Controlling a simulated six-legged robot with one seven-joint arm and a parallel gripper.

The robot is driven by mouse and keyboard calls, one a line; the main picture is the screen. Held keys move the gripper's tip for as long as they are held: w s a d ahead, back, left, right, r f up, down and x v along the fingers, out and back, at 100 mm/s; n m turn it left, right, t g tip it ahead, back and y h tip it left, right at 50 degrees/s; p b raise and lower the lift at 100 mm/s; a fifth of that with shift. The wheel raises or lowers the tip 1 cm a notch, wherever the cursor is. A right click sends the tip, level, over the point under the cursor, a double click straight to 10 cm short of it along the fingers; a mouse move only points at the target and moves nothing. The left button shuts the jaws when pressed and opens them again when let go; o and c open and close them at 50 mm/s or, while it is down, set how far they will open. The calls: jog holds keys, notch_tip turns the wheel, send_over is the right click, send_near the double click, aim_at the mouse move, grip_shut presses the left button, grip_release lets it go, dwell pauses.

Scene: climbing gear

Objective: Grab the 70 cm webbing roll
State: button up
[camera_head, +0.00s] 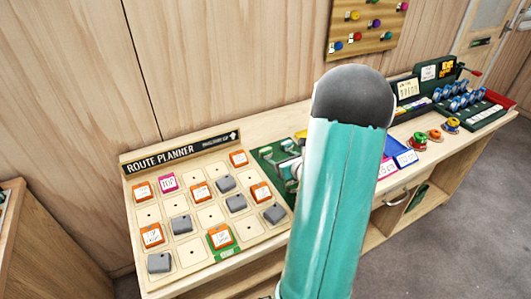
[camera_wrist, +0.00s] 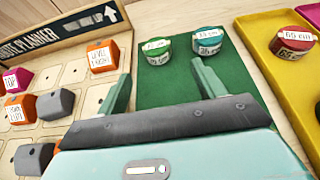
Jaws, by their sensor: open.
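Labels are small and blurred; the red-and-yellow one seems to read 65 cm, and I cannot tell which roll is marked 70 cm. My gripper (camera_wrist: 160,72) is open and empty, its teal fingers spread over the planner's edge and the mat, short of the green rolls. In the head view my arm hides much of the mat.
The route planner board (camera_head: 205,208) with orange and grey blocks lies left of the mat. Right of my arm are a blue tray (camera_head: 407,159), small coloured rolls (camera_head: 435,135) and a dark green rack (camera_head: 487,118). A wooden wall stands behind the bench.

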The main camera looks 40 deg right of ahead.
aim_at(267, 150)
jog(key=x, duration=0.5)
jog(key=shift+w+f, duration=0.15)
jog(key=shift+w, duration=0.2)
jog(key=shift+r+x, duration=0.2)
jog(key=shift+x, duration=2.55)
jog(key=shift+w+a, duration=0.15)
jog(key=shift+a, duration=0.05)
jog(key=c, duration=1.1)
